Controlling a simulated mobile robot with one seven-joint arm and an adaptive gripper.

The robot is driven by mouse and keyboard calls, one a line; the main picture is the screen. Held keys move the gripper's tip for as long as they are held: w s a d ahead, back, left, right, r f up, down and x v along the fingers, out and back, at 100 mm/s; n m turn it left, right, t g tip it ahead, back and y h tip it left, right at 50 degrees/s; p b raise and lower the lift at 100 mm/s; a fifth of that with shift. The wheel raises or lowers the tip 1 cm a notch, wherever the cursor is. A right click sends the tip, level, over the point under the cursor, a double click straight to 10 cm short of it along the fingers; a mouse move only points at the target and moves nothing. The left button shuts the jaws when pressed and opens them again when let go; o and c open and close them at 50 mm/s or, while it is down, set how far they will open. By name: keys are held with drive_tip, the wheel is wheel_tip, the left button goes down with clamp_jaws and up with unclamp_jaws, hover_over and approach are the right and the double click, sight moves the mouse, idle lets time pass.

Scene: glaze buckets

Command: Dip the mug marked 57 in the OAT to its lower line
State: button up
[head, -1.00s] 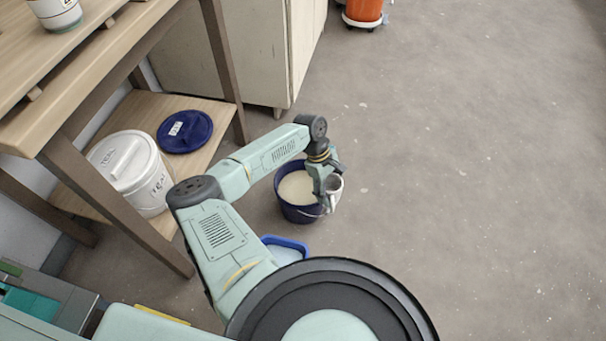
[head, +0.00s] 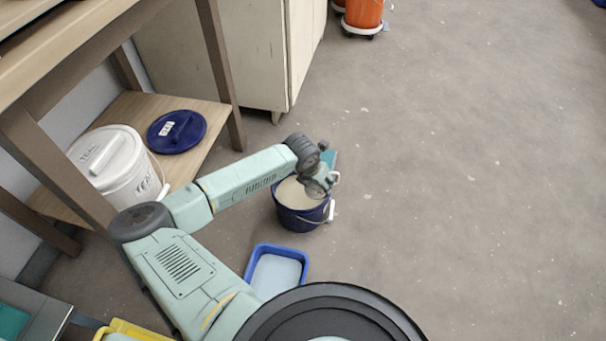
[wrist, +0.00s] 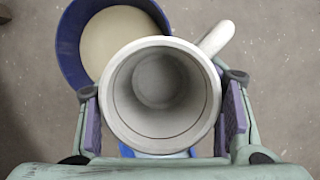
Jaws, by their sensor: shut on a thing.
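My gripper (head: 318,186) is shut on a pale grey-white mug, its pads pressing both sides. In the wrist view the mug (wrist: 118,122) is upright with its open mouth toward the camera, empty inside, and its handle points up right. No number shows on it. In the head view my gripper and wrist hide most of the mug. A dark blue bucket (head: 297,220) of cream glaze stands on the floor below my gripper. The bucket also shows in the wrist view (wrist: 70,50), with the mug overlapping its lower right rim. Its label is not visible.
A blue tray (head: 249,270) with a pale inside lies in front of the bucket. A white pail marked TEAL (head: 119,181) and a blue lid (head: 190,138) sit on the low shelf at left. Orange buckets (head: 363,14) stand far back. The floor at right is clear.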

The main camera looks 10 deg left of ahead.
drive_tip(key=n+y+b, duration=0.1)
drive_tip(key=n, duration=0.1)
drive_tip(key=w+a+f+n+b, duration=0.1)
drive_tip(key=n, duration=0.1)
drive_tip(key=shift+w+f+y, duration=0.1)
drive_tip(key=shift+y, duration=0.3)
drive_tip(key=w+a+f+n+g+y+b, duration=0.2)
drive_tip(key=n+b, duration=0.4)
drive_tip(key=n, duration=0.3)
drive_tip(key=w+a+f+n+g+y+b, duration=0.2)
drive_tip(key=f+n+b, duration=0.2)
drive_tip(key=n, duration=0.5)
drive_tip(key=shift+a+b, duration=0.35)
drive_tip(key=shift+b, duration=0.85)
wheel_tip(320, 180, down, 7)
drive_tip(key=b, duration=0.3)
